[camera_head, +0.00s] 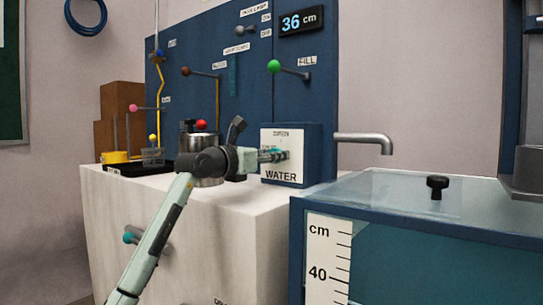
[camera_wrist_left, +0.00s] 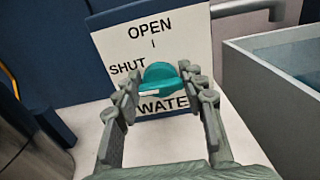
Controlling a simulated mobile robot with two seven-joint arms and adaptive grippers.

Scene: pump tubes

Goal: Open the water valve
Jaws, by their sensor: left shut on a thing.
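The water valve is a teal knob (camera_wrist_left: 160,73) on a white plate (camera_wrist_left: 185,40) marked OPEN at the top, SHUT at the left and WATER below. A pale mark shows on the knob's lower left side, below the word SHUT. In the head view the plate (camera_head: 282,175) is on the front of a blue box beside the spout (camera_head: 365,138). My left gripper (camera_head: 272,155) reaches the plate from the left. In the left wrist view its fingers (camera_wrist_left: 161,82) are on both sides of the knob, shut on it. My right gripper is not in view.
A clear-sided tank (camera_head: 420,195) with a cm scale is at the right, under the spout. A metal pot (camera_head: 208,178) stands behind my left arm. A blue panel (camera_head: 222,75) with coloured levers and a 36 cm display (camera_head: 299,20) stands behind.

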